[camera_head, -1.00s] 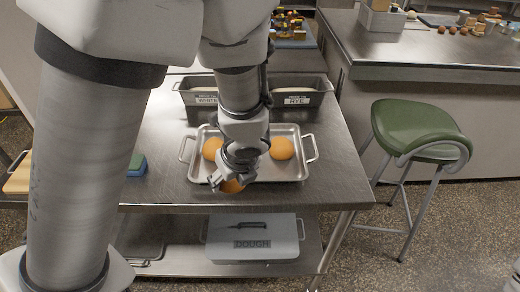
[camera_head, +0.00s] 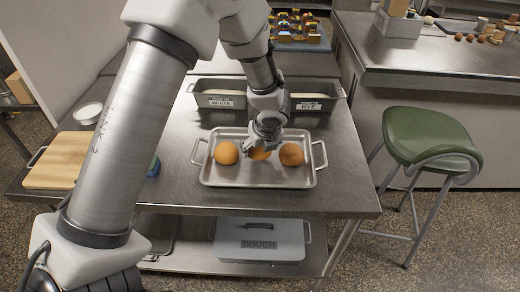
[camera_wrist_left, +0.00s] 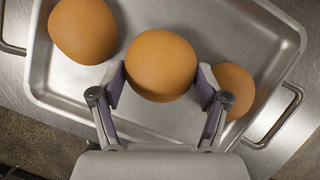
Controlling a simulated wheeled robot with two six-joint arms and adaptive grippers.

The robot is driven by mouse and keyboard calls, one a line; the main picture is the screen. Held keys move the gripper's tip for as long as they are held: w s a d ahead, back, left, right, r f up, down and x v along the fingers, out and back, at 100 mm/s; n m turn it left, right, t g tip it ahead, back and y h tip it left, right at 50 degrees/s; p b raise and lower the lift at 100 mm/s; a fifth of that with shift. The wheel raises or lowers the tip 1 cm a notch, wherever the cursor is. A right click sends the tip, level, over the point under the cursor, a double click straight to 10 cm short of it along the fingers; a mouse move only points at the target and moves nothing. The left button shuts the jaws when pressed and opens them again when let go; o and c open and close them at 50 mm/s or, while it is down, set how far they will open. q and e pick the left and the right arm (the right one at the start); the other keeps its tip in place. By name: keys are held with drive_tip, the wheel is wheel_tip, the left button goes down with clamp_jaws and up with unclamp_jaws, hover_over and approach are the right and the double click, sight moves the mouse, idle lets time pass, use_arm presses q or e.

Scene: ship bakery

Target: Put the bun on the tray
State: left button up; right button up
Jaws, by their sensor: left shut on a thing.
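The metal tray (camera_head: 262,179) with a handle at each end stands on the steel table. One orange-brown bun (camera_head: 226,153) sits at its left and another bun (camera_head: 291,154) at its right. My left gripper (camera_head: 262,146) is over the middle of the tray, shut on a third bun (camera_head: 257,154), between the other two. In the left wrist view this held bun (camera_wrist_left: 161,66) is between both finger pads (camera_wrist_left: 163,88). I cannot tell whether it touches the tray floor; the gripper hides part of it in the head view. My right gripper is not in view.
Two loaf tins labelled white (camera_head: 220,103) and rye (camera_head: 306,106) stand behind the tray. A wooden board (camera_head: 58,163) is at the left, near a white bowl (camera_head: 88,113). A grey dough box (camera_head: 259,240) is on the lower shelf. A green stool (camera_head: 425,135) stands at the right.

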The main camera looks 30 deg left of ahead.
use_arm(q)
wheel_tip(320, 180, down, 2)
drive_tip(key=shift+w, duration=0.15)
drive_tip(key=shift+f, duration=0.15)
drive_tip(key=o, duration=1)
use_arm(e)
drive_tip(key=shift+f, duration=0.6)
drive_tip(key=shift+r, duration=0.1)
use_arm(q)
drive_tip(key=shift+r, duration=0.4)
drive_tip(key=p+v, duration=0.4)
drive_tip(key=v, duration=0.7)
drive_tip(key=shift+d+r, duration=0.1)
drive_tip(key=shift+r, duration=0.15)
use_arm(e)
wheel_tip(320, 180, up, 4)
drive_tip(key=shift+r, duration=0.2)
